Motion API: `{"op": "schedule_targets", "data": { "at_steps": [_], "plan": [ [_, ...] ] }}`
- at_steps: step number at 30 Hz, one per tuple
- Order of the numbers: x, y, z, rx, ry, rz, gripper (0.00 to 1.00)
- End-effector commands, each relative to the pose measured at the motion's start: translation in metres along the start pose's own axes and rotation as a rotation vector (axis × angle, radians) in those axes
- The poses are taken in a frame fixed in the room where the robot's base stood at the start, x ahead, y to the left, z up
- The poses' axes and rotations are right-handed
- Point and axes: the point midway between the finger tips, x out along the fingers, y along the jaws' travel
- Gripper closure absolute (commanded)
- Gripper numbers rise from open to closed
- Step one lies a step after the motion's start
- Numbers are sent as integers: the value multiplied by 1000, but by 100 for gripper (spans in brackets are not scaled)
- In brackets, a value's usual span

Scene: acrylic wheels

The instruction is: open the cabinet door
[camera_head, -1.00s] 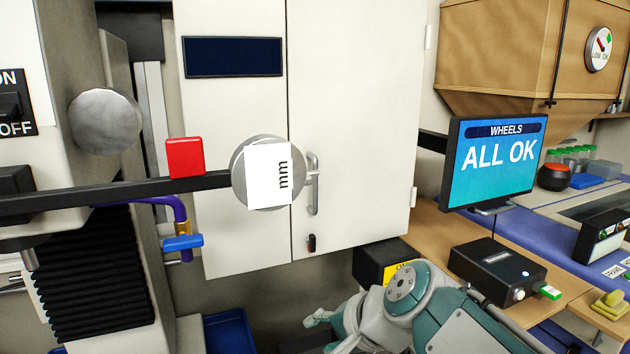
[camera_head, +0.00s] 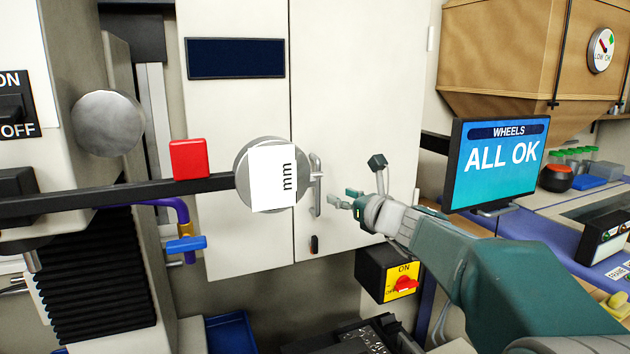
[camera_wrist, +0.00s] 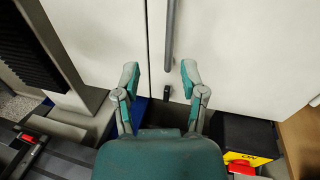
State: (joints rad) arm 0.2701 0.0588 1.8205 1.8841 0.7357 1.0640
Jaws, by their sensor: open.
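The white cabinet has two doors. The right door (camera_head: 365,100) is shut, with a vertical grey bar handle (camera_head: 316,188) near the seam. My gripper (camera_head: 343,199) is open and empty, a little to the right of the handle. In the wrist view, my gripper (camera_wrist: 158,78) has its fingers spread, and the handle (camera_wrist: 169,38) stands ahead, between the fingertips' lines and apart from them. A small dark latch (camera_wrist: 167,92) is below the handle.
A black box with a yellow plate and red switch (camera_head: 404,285) sits below my forearm. A monitor (camera_head: 497,163) stands at the right. A black horizontal bar (camera_head: 120,194) with a red block crosses in front of the left door (camera_head: 235,110).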

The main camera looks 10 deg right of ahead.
Motion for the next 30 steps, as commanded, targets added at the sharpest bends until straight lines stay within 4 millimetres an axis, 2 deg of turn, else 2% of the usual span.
{"op": "schedule_targets", "data": {
  "at_steps": [3, 8, 21, 25, 30],
  "plan": [
    [4, -12, 2, 66, -24, -27, 46],
    [15, -14, 2, 79, -27, -30, 46],
    [92, -15, 3, 75, -27, -28, 46],
    [105, -16, 5, 73, -27, -29, 46],
    [112, -16, 5, 74, -28, -29, 46]
  ]
}}
